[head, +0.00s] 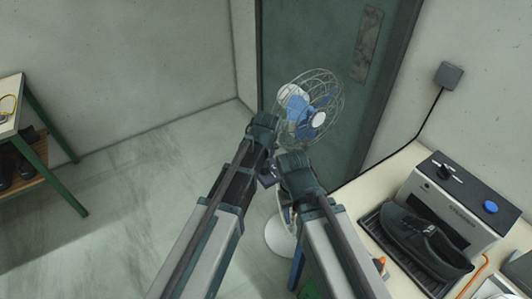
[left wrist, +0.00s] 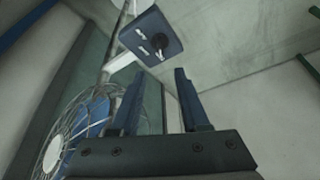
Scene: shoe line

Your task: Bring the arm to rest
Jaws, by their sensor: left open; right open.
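My two arms reach up side by side into the middle of the head view, folded near their ends. My left gripper (left wrist: 159,72) shows in the left wrist view with its two blue fingers apart and nothing between them. In the head view it is mostly hidden behind its own arm. My right gripper (head: 267,178) is a small dark shape between the arm ends in the head view. It is open, and I see nothing held in it; its fingers are hard to make out.
A caged fan (head: 322,86) stands beyond my arms, before a green door (head: 300,35). A bench (head: 358,190) at right carries a black shoe (head: 425,243) on a dark tray and a grey machine (head: 470,210). A green-legged table (head: 55,140) is at left. Floor between is clear.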

